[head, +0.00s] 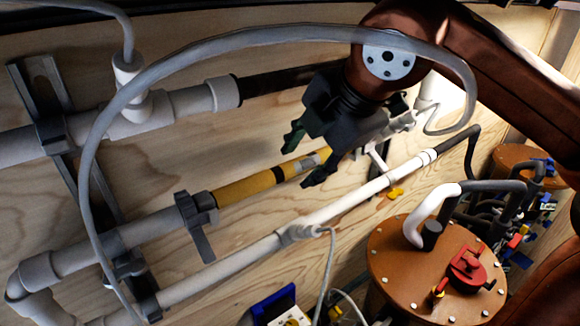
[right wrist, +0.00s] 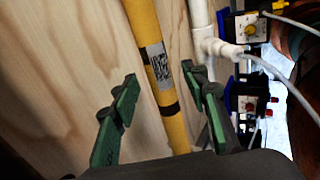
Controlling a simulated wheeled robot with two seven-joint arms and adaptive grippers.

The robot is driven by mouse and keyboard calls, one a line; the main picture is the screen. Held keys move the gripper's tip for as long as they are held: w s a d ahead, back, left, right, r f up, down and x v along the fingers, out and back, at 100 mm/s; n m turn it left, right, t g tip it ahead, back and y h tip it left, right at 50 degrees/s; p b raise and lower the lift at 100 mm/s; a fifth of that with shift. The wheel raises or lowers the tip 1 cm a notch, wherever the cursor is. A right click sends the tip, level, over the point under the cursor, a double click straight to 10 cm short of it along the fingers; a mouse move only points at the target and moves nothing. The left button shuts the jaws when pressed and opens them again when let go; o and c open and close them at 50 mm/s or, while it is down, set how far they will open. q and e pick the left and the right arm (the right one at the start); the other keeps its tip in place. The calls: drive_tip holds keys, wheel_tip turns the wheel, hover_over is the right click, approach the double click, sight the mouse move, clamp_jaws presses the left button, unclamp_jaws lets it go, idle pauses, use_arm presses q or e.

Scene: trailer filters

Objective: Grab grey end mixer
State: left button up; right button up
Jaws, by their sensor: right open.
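A yellow tube (head: 245,187) with black bands and a grey patterned label runs along the plywood wall, in line with a grey pipe (head: 150,229) at its left end. It is the likely mixer, but I cannot tell for certain. Its right end is hidden behind my right gripper (head: 306,160). In the right wrist view the yellow tube (right wrist: 142,28) passes between the spread green fingertips of my right gripper (right wrist: 160,82), beyond them and apart from them as far as I can tell. The right gripper is open and empty. My left gripper is not in view.
A white pipe (head: 355,200) runs below the yellow tube. A grey hose (head: 250,38) arches across the front. A copper-coloured tank (head: 405,265) with a red valve stands at lower right. Brackets (head: 198,232) hold the pipes. Blue-framed devices (right wrist: 247,28) sit right in the wrist view.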

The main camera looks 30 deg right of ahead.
drive_tip(key=shift+w+f, duration=0.3)
drive_tip(key=shift+s, duration=0.1)
drive_tip(key=shift+a, duration=0.1)
drive_tip(key=shift+c, duration=0.3)
clamp_jaws()
